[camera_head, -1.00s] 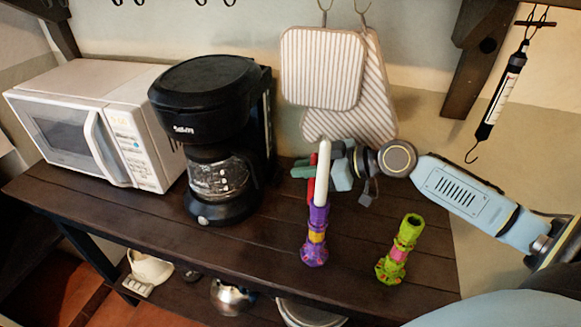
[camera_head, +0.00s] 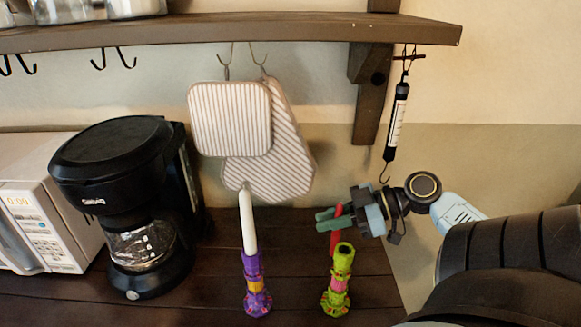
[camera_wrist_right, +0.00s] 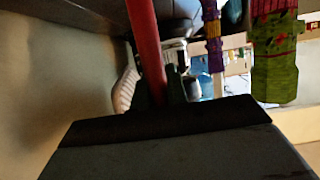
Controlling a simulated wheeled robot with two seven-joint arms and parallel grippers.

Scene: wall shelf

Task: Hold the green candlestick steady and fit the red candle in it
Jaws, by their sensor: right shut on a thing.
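The green candlestick (camera_head: 338,284), with a pink band, stands upright on the dark wooden shelf, its top open and empty. In the right wrist view the green candlestick (camera_wrist_right: 275,62) shows at the upper right, apart from the candle. My right gripper (camera_head: 326,220) is shut on the red candle (camera_head: 334,242), behind and just above the candlestick's top. The red candle (camera_wrist_right: 145,45) also runs between the fingers in the right wrist view. Fingers hide part of the candle in the head view. My left gripper is not in view.
A purple candlestick (camera_head: 256,290) with a white candle (camera_head: 248,222) stands left of the green one. A coffee maker (camera_head: 130,210) and a microwave (camera_head: 35,215) stand further left. Pot holders (camera_head: 230,120) and a hanging scale (camera_head: 396,120) hang behind. An upper shelf (camera_head: 230,32) spans above.

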